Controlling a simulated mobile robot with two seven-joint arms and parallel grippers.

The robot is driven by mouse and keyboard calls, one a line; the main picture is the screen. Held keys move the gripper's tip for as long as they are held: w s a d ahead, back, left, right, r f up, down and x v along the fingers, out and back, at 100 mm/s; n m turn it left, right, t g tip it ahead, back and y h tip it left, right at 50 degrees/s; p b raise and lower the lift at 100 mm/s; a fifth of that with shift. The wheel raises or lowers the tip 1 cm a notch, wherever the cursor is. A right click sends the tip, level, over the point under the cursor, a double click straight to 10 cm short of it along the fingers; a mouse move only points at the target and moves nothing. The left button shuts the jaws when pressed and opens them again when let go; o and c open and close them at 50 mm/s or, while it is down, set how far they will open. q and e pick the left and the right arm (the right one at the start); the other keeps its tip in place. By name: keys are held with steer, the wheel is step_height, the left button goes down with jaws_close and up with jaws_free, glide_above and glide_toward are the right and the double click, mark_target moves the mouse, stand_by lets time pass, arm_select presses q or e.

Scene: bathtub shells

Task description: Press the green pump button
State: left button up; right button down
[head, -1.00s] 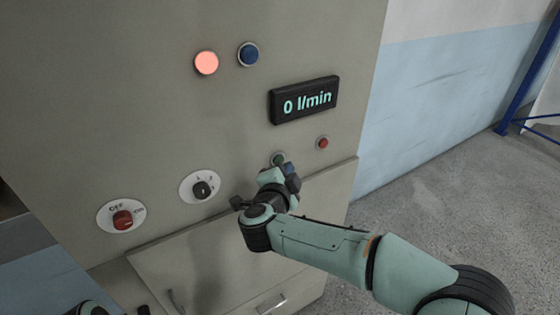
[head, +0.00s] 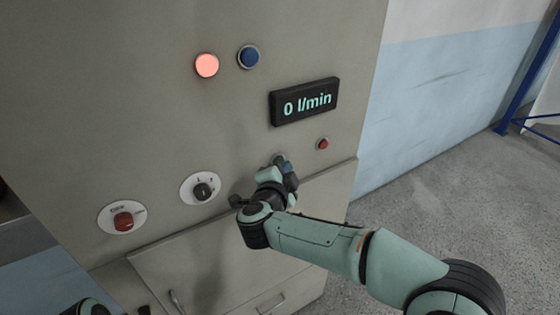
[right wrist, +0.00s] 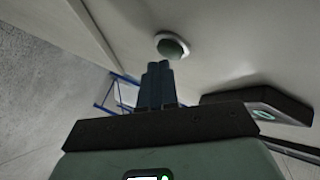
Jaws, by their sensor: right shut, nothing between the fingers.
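The green pump button (right wrist: 172,48) is a round dark green cap in a pale ring on the panel, seen in the right wrist view. In the head view my right gripper (head: 284,165) hides most of it. The right gripper's fingers are closed together and empty, and they show in the right wrist view (right wrist: 159,70). Their tips are just below the button in that picture and look very close to it. I cannot tell whether they touch it. Only a piece of my left arm shows at the lower left of the head view.
A small red button (head: 323,143) is right of the gripper, under the display (head: 304,101) reading 0 l/min. A lit red lamp (head: 206,65) and a blue button (head: 248,56) are higher up. A black knob (head: 203,191) and red switch (head: 123,221) are left.

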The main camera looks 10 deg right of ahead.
arm_select(q)
steer(key=shift+s, duration=0.1)
arm_select(e)
steer(key=shift+s, duration=0.1)
arm_select(q)
steer(key=shift+w+r, duration=0.25)
steer(key=shift+r, duration=0.05)
arm_select(e)
steer(key=shift+w+a, duration=0.15)
steer(key=shift+w, duration=0.3)
arm_select(q)
steer(key=shift+f, duration=0.1)
arm_select(e)
steer(key=shift+s, duration=0.1)
arm_select(q)
steer(key=shift+s+f, duration=0.4)
arm_select(e)
steer(key=shift+s+d, duration=0.25)
steer(key=shift+s, duration=0.5)
arm_select(q)
steer(key=shift+f, duration=0.1)
steer(key=shift+s+f+b, duration=0.35)
steer(key=shift+f+b, duration=0.2)
steer(key=shift+s+f+b, duration=0.35)
steer(key=shift+f+b, duration=0.2)
arm_select(e)
steer(key=s, duration=0.1)
steer(key=s+d, duration=0.1)
steer(key=s, duration=0.2)
steer(key=shift+s+d, duration=0.35)
